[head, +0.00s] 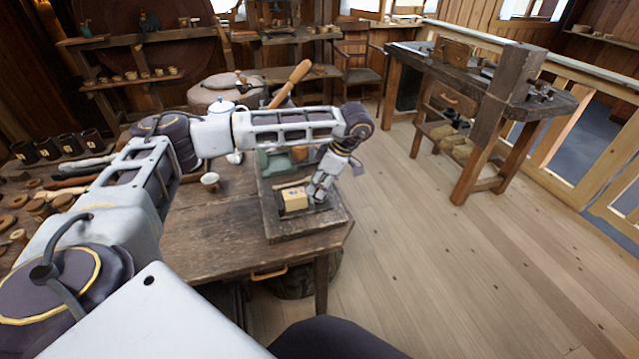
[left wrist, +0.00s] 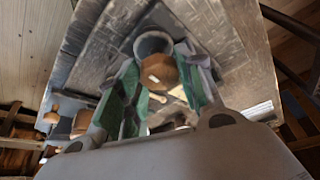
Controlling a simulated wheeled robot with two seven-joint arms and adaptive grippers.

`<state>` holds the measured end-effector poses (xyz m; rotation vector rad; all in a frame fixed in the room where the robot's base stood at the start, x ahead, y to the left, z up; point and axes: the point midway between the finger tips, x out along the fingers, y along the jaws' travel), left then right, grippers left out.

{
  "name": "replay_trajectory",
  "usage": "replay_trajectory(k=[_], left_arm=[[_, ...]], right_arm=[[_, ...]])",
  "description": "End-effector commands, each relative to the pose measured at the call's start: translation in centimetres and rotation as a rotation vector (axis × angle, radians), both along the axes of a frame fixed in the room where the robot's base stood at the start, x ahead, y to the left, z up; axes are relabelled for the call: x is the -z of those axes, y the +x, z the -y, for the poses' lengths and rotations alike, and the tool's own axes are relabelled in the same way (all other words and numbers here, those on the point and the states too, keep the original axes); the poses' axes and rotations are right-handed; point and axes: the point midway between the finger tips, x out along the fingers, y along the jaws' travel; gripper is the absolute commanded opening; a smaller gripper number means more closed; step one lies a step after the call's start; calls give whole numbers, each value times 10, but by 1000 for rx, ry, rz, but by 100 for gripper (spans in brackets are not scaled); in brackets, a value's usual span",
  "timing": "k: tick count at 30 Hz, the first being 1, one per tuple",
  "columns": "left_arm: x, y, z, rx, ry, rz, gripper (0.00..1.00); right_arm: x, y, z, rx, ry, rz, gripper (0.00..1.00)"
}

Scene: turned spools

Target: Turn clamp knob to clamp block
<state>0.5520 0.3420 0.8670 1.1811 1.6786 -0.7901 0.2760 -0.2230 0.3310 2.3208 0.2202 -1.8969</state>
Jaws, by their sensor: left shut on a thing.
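The pale yellow block (head: 294,199) sits in the clamp on a dark wooden base board (head: 300,228) at the table's right end. My left gripper (head: 318,196) reaches down just to the right of the block. In the left wrist view, my left gripper (left wrist: 158,88) has its green-padded fingers shut on the round brown clamp knob (left wrist: 160,71). A grey round part (left wrist: 152,44) shows just beyond the knob. In the head view the gripper hides the knob, and I cannot tell whether the clamp presses the block. My right gripper is not in view.
Open floor lies right of the table, before a workbench (head: 480,85).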

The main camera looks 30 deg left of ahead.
Motion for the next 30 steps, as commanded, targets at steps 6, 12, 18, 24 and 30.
replay_trajectory(k=[6, 12, 18, 24, 30], left_arm=[[0, -1, 0, 155, -1, 2, 13], [0, -2, 0, 327, -2, 3, 13], [0, -3, 0, 498, -2, 3, 13], [0, -4, 0, 663, -1, 3, 13], [0, -4, 0, 824, -1, 3, 13]], right_arm=[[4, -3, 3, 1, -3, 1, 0], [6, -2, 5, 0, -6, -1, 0], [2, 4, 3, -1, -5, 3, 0], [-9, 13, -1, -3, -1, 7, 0], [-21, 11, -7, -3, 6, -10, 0]])
